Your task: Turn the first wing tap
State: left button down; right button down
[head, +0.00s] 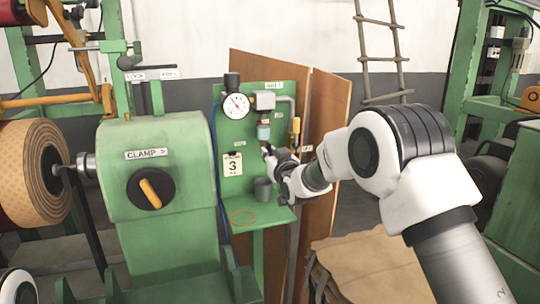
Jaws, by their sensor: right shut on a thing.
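My right gripper (267,151) is at the panel just below the bowl, reaching in from the right. It is shut on a small part there, which I take to be the wing tap. The gripper hides that part almost wholly, so its angle cannot be told. My left gripper is out of view.
A grey cup (262,190) stands below my right gripper on the panel's shelf (270,216). A card marked 3 (232,165) hangs to the left. The green clamp housing (160,190) with an orange-handled knob (150,192) stands left of the panel. Brown boards (322,130) lean behind.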

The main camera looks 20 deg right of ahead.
jog(key=shift+f, duration=0.25)
jog(key=c, duration=1.2)
grip_release()
jog(key=shift+r, duration=0.15)
jog(key=s, duration=1.2)
jog(key=shift+d, duration=0.2)
